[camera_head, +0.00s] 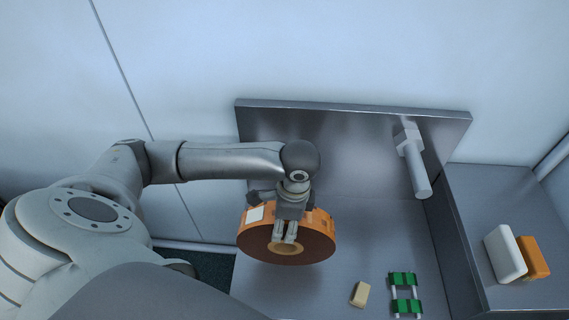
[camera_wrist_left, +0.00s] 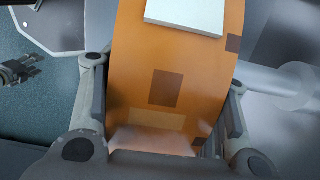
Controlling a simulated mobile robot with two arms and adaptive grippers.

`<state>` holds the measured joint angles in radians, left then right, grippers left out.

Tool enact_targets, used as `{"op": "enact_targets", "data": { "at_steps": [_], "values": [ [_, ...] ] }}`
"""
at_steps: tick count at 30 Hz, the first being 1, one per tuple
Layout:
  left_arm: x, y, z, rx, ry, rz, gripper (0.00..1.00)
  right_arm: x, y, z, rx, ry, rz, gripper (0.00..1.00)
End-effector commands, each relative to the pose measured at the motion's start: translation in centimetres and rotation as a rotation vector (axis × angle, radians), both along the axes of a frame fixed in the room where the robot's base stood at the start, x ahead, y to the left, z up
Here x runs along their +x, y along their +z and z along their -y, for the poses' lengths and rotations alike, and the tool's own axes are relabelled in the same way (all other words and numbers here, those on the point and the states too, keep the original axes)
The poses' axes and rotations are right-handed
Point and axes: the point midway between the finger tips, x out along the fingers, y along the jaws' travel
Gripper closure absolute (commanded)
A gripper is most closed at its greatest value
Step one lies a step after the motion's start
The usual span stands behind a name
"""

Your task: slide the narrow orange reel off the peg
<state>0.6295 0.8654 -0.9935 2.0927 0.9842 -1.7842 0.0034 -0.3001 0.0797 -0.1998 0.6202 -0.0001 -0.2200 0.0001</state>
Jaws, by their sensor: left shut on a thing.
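The orange reel (camera_head: 318,238) hangs in front of the left part of the grey back panel, with a white label on its rim and a pale core. My left gripper (camera_head: 286,238) is shut on it from above, its fingers reaching down the near face. In the left wrist view the reel (camera_wrist_left: 175,60) fills the middle between the fingers (camera_wrist_left: 168,125). A bare grey peg (camera_head: 416,168) sticks out of the panel at right, apart from the reel. Whether another peg is behind the reel is hidden.
A tan block (camera_head: 360,294) and a green-and-white part (camera_head: 404,292) lie on the grey deck (camera_head: 335,285). A white block (camera_head: 506,254) and an orange block (camera_head: 534,257) stand on the right ledge. A dark gripper-like shape (camera_wrist_left: 20,71) shows in the left wrist view.

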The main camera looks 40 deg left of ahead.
Motion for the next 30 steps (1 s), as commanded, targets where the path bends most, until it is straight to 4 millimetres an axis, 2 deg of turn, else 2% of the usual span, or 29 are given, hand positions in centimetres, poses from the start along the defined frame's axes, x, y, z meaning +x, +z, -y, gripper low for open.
{"op": "enact_targets", "data": {
  "at_steps": [6,17,30],
  "values": [
    [0.0,0.4,0.0,0.000,0.000,0.000,0.85,0.0,1.3,0.0,0.000,0.000,0.000,0.49],
    [0.2,0.2,-0.1,0.000,0.000,0.001,0.85,0.0,1.3,0.0,0.000,0.000,0.000,0.49],
    [2.6,0.3,-1.6,0.000,0.002,0.002,0.85,0.0,1.9,0.0,0.000,0.000,0.000,0.49]
  ]
}}
